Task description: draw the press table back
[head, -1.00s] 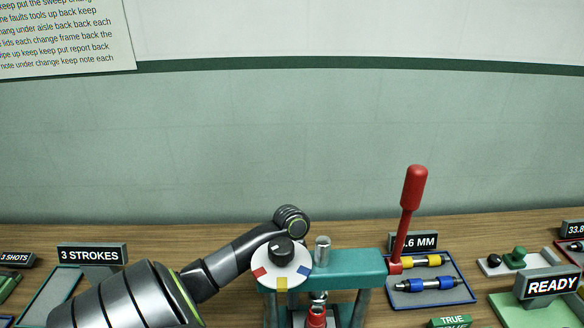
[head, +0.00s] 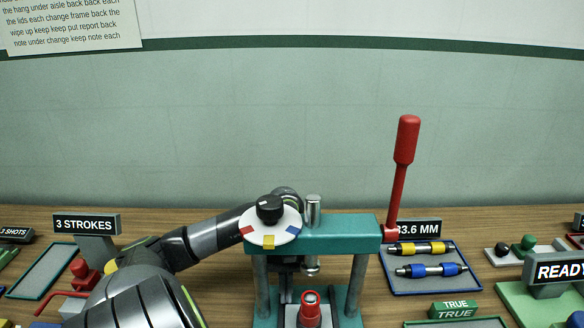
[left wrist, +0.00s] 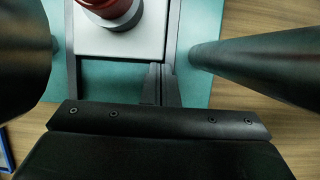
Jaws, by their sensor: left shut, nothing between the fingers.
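The press has a teal frame (head: 340,232) on grey columns, with a red lever (head: 401,178) standing up at its right. The pale press table (head: 324,316) lies low between the columns and carries a red cylindrical piece (head: 310,309). The table also shows in the left wrist view (left wrist: 150,38), between dark rails on the teal base (left wrist: 200,85). My left gripper (head: 286,292) reaches down behind the press, partly hidden by the dial and frame. In the left wrist view its shut, empty fingers (left wrist: 160,72) are by the table's near edge; contact is unclear.
A white dial (head: 270,228) with coloured marks sits on the press top. A blue tray (head: 440,287) with yellow and blue parts lies right. A red-handled device (head: 80,272) and an empty tray (head: 43,275) are left. A wall stands behind the bench.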

